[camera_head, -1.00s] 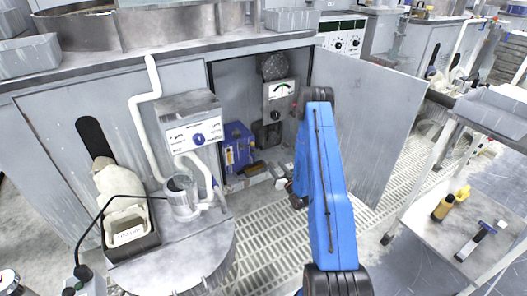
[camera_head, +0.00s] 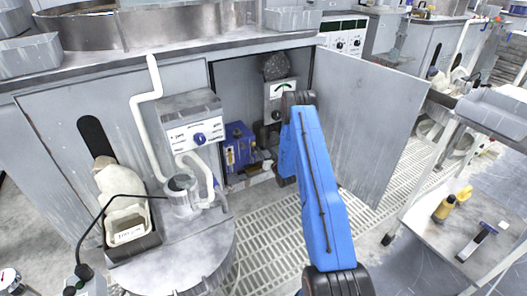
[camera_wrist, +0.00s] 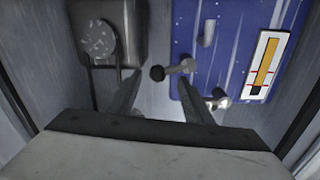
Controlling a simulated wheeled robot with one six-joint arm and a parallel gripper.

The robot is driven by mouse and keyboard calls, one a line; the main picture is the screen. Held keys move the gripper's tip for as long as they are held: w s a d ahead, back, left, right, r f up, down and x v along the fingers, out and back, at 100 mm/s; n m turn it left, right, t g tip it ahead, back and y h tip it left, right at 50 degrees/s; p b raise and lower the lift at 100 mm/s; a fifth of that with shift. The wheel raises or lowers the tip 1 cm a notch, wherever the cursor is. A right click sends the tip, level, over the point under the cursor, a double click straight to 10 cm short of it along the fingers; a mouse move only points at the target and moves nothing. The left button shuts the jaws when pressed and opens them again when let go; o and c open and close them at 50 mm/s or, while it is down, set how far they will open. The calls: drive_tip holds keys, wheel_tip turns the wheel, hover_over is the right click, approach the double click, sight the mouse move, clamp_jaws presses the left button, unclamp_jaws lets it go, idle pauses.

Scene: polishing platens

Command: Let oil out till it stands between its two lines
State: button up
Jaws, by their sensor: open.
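The blue oil unit (camera_head: 238,142) stands inside the open cabinet, and it fills the right of the wrist view (camera_wrist: 222,30). Its sight gauge (camera_wrist: 265,66) is a white plate with an amber oil column. A short lever with a black knob (camera_wrist: 157,73) sticks out at the unit's left side, with a metal spout-like fitting (camera_wrist: 217,99) lower down. My gripper (camera_wrist: 159,82) is open, its fingers either side of the knob, contact unclear.
A dark box with a round grey dial (camera_wrist: 97,38) is left of the unit. The cabinet door (camera_head: 365,120) stands open to the right. A meter box (camera_head: 281,90) hangs above inside. Cabinet walls close in on both sides. Grated floor (camera_head: 265,225) lies clear in front.

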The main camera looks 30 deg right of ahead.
drive_tip(key=shift+w, duration=0.6)
drive_tip(key=c, duration=1.1)
drive_tip(key=shift+s+d+f+m, duration=0.1)
drive_tip(key=shift+f+m, duration=0.4)
drive_tip(key=shift+m, duration=0.45)
drive_tip(key=shift+f+m, duration=0.45)
drive_tip(key=shift+m, duration=0.5)
drive_tip(key=o, duration=1.1)
